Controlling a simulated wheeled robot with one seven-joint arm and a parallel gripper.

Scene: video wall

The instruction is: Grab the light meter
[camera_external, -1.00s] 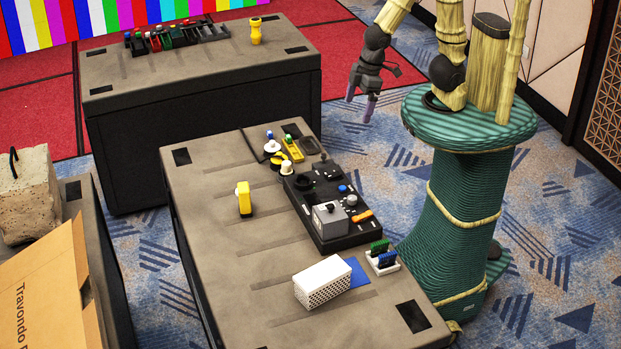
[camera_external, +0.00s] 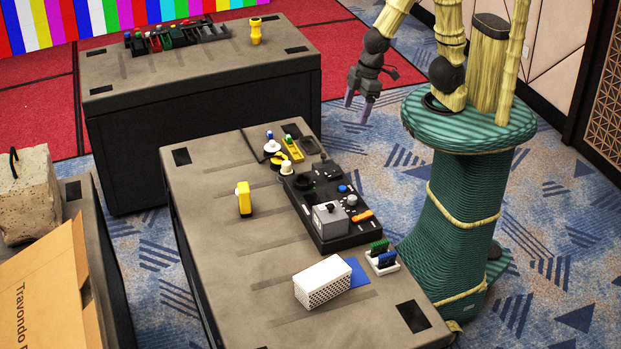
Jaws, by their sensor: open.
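I cannot tell for certain which object is the light meter. A small yellow device (camera_external: 244,199) stands upright on the near table (camera_external: 215,235), left of the black tray. Another yellow item (camera_external: 256,32) stands on the far table. A small item with a white dome (camera_external: 272,147) sits at the near table's back end, beside a yellow piece (camera_external: 292,150). My gripper (camera_external: 358,106) is open and empty, with its purple fingertips apart. It hangs in the air beyond the near table's back right corner, clear of every object.
A black tray (camera_external: 352,236) of parts with a grey box (camera_external: 331,220) lines the near table's right side. A white perforated box (camera_external: 323,282), a blue sheet (camera_external: 357,272) and a small rack (camera_external: 382,262) lie in front. The table's left side is mostly clear.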

